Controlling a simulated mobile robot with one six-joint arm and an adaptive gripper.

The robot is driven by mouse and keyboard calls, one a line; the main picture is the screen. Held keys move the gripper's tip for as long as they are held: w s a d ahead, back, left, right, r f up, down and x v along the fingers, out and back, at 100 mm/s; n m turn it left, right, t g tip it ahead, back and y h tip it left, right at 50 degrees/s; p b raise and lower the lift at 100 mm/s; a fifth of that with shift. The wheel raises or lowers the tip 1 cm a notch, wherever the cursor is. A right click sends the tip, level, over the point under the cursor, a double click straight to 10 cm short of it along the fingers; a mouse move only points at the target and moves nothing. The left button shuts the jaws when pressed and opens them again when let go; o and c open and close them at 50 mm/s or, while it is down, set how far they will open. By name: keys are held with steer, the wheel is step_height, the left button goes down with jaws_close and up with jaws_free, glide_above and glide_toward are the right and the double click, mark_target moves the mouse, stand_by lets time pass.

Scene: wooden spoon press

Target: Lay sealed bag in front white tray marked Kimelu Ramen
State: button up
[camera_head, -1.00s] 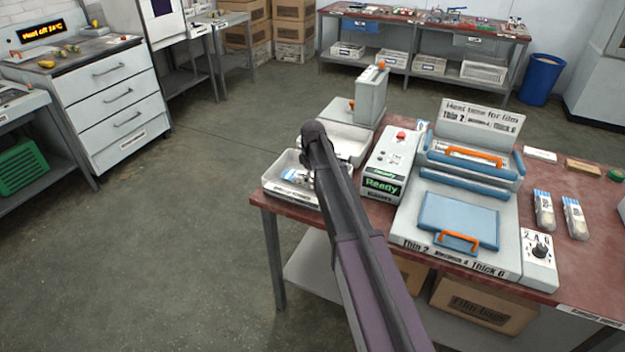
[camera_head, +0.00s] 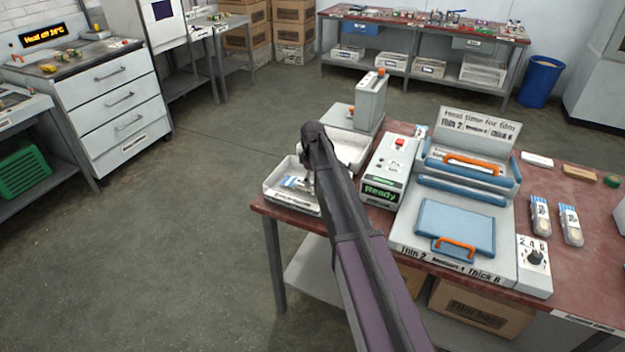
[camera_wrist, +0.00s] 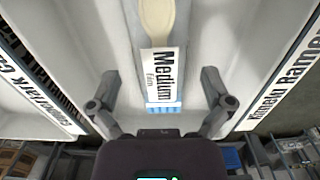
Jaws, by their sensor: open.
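The sealed bag (camera_wrist: 161,55), clear with a wooden spoon inside, a "Medium film" label and a blue striped end, lies in the front white tray in the wrist view. In the head view the bag (camera_head: 295,183) is small and partly behind my arm. The front white tray (camera_head: 290,200) stands at the table's left front corner; its label reads in part "Kimelu Ramen" on the right wall (camera_wrist: 285,85) in the wrist view. My gripper (camera_wrist: 160,88) is open, its fingers apart on either side of the bag. In the head view my arm mostly hides it.
A second white tray (camera_head: 352,150) stands just behind. A control box showing "Ready" (camera_head: 390,170) and the blue-padded sealing press (camera_head: 455,225) stand to the right. Two more bags (camera_head: 541,215) lie right of the press. The floor left of the table is clear.

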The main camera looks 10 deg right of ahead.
mark_target(313, 185)
step_height(313, 185, up, 9)
steer(key=p, duration=0.8)
steer(key=shift+r+p, duration=0.15)
steer(key=shift+p, duration=0.25)
steer(key=shift+s, duration=0.1)
steer(key=s+m, duration=1)
steer(key=s, duration=1.9)
steer(key=shift+m, duration=0.4)
